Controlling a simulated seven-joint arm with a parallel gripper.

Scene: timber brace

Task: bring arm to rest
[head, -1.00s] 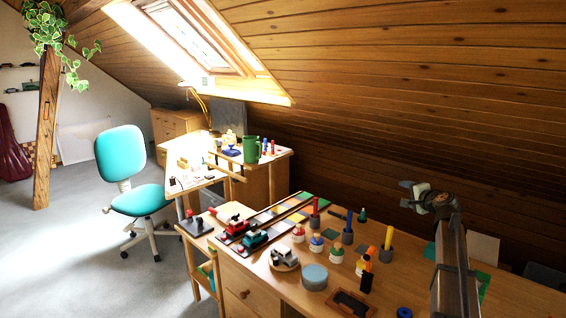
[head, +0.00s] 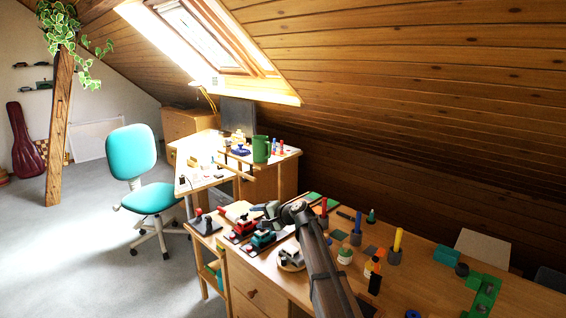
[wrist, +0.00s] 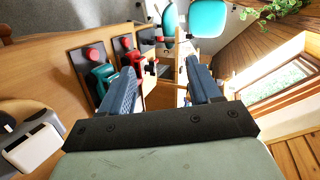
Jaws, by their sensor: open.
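My gripper (wrist: 160,95) is open and empty in the wrist view, its two blue-grey fingers spread apart. In the head view my gripper (head: 262,210) is at the end of my arm, above the far left part of the wooden bench (head: 256,282). It is close to a red toy (head: 240,228) and a green toy (head: 263,238) on dark plates; I cannot tell if it touches them. In the wrist view the green toy (wrist: 103,78) and the red toy (wrist: 131,68) show beside and beyond the left finger.
Bottles, colored cylinders in grey holders (head: 395,248) and green blocks (head: 484,292) stand on the bench to the right of my arm. A grey and white toy (head: 291,257) sits close beside the arm. A turquoise chair (head: 131,152) stands on open floor at left.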

